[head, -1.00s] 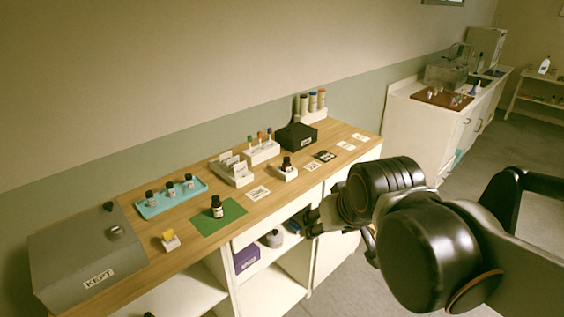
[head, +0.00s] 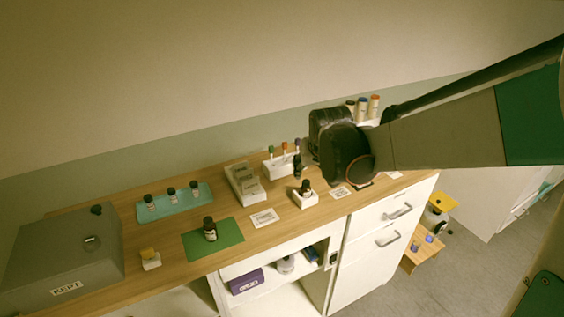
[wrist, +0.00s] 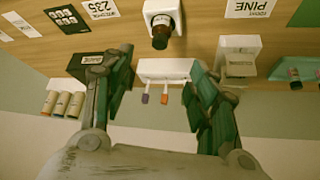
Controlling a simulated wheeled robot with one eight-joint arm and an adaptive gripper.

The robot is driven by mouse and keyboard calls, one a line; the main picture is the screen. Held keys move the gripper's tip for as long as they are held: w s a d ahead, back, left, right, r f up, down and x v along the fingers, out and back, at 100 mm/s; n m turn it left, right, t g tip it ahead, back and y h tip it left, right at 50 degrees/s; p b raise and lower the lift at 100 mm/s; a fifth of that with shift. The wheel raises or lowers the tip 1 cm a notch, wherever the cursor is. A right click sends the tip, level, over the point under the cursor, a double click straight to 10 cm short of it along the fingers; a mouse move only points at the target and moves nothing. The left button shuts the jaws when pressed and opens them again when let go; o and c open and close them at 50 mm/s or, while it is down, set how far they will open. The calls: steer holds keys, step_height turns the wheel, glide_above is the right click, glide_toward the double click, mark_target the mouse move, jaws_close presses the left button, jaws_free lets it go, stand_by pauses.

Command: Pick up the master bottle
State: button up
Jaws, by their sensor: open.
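A dark bottle with a black cap (head: 306,187) stands in a white holder (head: 305,200) on the wooden counter; it also shows in the wrist view (wrist: 160,36), in its white holder. Another dark bottle (head: 210,229) with a white label stands on a green mat (head: 231,233). Several similar bottles stand in a teal tray (head: 205,193). I cannot read which is the master. My gripper (head: 302,166) is over the counter, just behind and above the holder bottle.
A white rack (head: 279,166) with coloured-top vials and a white card stand (head: 244,184) are close by. A grey box marked KEPT (head: 65,262) fills the left end. Printed cards (head: 264,218) lie in front. Capped tubes (head: 374,105) stand behind my arm.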

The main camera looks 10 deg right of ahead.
mark_target(306, 182)
steer(key=b+x, duration=0.3)
steer(key=x, duration=1)
steer(key=shift+s+d+f+b, duration=0.1)
steer(key=shift+b, duration=0.3)
steer(key=c, duration=1.2)
